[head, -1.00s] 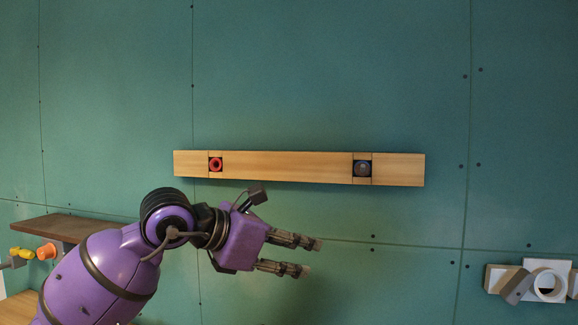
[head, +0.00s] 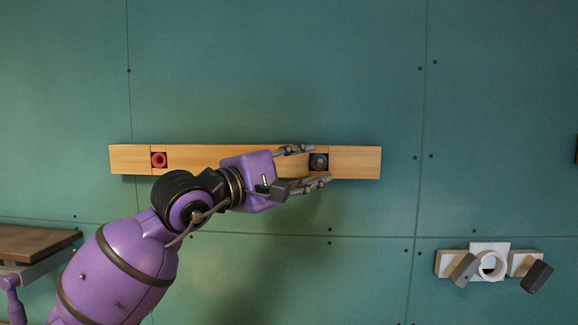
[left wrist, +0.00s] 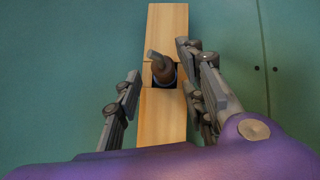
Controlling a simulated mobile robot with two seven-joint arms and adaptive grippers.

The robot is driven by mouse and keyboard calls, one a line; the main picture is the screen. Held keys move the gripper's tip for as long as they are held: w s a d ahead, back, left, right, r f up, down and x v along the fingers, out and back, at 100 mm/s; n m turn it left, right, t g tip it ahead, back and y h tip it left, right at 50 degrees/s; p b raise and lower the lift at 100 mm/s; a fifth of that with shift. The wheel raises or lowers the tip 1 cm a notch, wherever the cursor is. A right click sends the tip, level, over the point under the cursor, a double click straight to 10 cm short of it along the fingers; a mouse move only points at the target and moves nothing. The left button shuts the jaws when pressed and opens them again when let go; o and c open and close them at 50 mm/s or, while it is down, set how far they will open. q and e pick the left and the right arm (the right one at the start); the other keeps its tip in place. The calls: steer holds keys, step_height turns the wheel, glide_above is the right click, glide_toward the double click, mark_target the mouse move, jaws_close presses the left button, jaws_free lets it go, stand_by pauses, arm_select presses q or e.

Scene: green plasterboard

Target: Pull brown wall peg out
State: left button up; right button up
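The brown peg (left wrist: 162,68) sticks out of a dark square hole in the wooden wall rail; in the left wrist view it has a thinner grey tip. In the head view the peg (head: 319,161) shows end-on near the rail's right part. My left gripper (head: 322,165) is open, with one finger above and one below the peg in the head view. In the left wrist view the open fingers (left wrist: 160,75) stand on either side of the peg, apart from it. My right gripper is not in view.
The wooden rail (head: 230,159) runs across the green wall. A red ring (head: 159,160) sits in its left hole. A white bracket with a ring (head: 491,264) is at lower right, with grey blocks beside it. A brown shelf (head: 35,241) is at lower left.

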arm_select(q)
steer(key=shift+x, duration=1.05)
steer(key=shift+s+r, duration=0.1)
steer(key=shift+s, duration=0.05)
jaws_close()
